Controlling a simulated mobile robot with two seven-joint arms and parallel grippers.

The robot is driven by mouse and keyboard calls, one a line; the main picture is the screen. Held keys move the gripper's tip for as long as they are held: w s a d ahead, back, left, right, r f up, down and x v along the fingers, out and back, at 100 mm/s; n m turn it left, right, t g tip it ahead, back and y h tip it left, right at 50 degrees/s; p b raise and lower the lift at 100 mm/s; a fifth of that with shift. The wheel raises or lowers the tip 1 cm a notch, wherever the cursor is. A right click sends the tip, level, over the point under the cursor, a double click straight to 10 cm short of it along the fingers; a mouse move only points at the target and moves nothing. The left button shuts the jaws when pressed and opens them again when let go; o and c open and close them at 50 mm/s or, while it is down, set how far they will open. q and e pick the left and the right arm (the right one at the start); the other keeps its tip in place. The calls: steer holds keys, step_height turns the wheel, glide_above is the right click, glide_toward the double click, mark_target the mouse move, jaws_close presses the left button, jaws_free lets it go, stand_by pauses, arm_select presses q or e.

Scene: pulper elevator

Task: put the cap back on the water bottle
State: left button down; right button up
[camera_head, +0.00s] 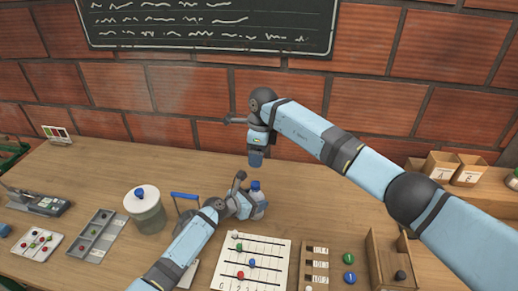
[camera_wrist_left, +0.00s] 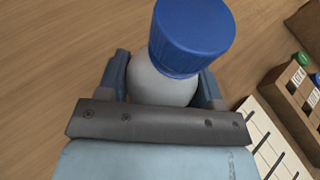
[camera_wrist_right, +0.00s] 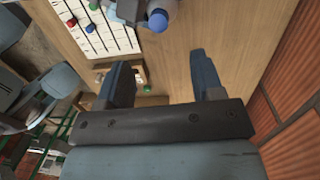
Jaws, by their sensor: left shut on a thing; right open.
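The water bottle (camera_head: 258,201) stands upright at the middle of the wooden table, and its pale body (camera_wrist_left: 160,86) shows in the left wrist view. The blue cap (camera_wrist_left: 190,38) sits on top of the bottle; it also shows in the head view (camera_head: 255,185) and the right wrist view (camera_wrist_right: 158,20). I cannot tell how tightly it is seated. My left gripper (camera_head: 254,205) is shut around the bottle body, below the cap. My right gripper (camera_head: 256,160) is open and empty, pointing down above and apart from the cap.
A white board with colored beads (camera_head: 250,270) lies in front of the bottle. A lidded jar (camera_head: 146,212) and grey tray (camera_head: 90,238) are at left. A wooden slot box (camera_head: 390,262) is at right. The table behind the bottle is clear up to the brick wall.

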mark_target(256, 184)
steer(key=n, duration=0.3)
steer(key=r+n, duration=0.1)
steer(key=n, duration=0.7)
steer(key=shift+d+r, duration=0.2)
steer(key=shift+r, duration=0.2)
steer(key=f, duration=0.8)
steer(key=s+a+f, duration=0.1)
steer(key=f, duration=0.3)
steer(key=c, duration=1.1)
steer(key=m, duration=0.8)
steer(key=shift+m+t, duration=0.3)
steer(key=shift+m, duration=0.1)
steer(key=m, duration=0.3)
steer(key=shift+m, duration=0.4)
